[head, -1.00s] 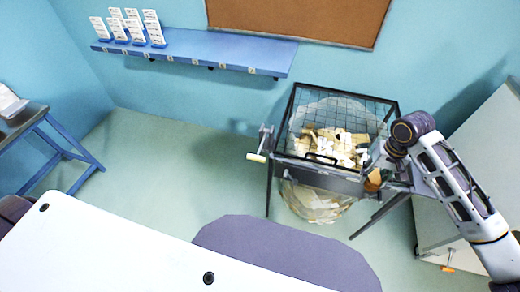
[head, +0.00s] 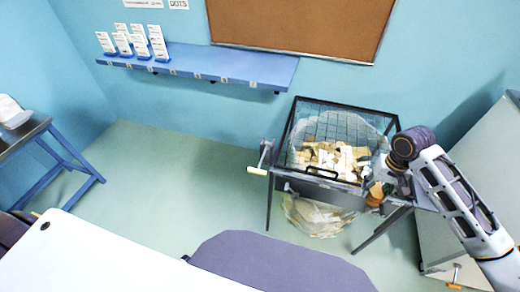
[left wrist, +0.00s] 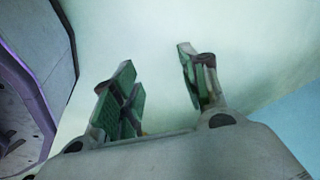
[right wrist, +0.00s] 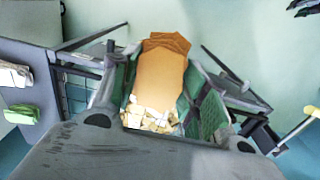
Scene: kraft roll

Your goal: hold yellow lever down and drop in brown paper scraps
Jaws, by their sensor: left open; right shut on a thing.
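The wire-mesh bin (head: 290,125) stands on dark legs, with pale and brown scraps (head: 335,160) in it and a clear bag hanging below. The lever's pale yellow handle (head: 257,171) sticks out at the bin's left side; it also shows at the right edge of the right wrist view (right wrist: 296,133). My right gripper (head: 386,190) is at the bin's right front corner, shut on brown paper scraps (right wrist: 160,75). Only a small orange-brown part of them (head: 375,194) shows in the head view. My left gripper (left wrist: 155,62) is open and empty over bare floor; the head view does not clearly show it.
A blue wall shelf (head: 200,62) with white cards is at the back left, under a brown board (head: 300,25). A blue-legged table (head: 62,150) stands far left. A white cabinet (head: 480,185) is close on the right. Floor left of the bin is clear.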

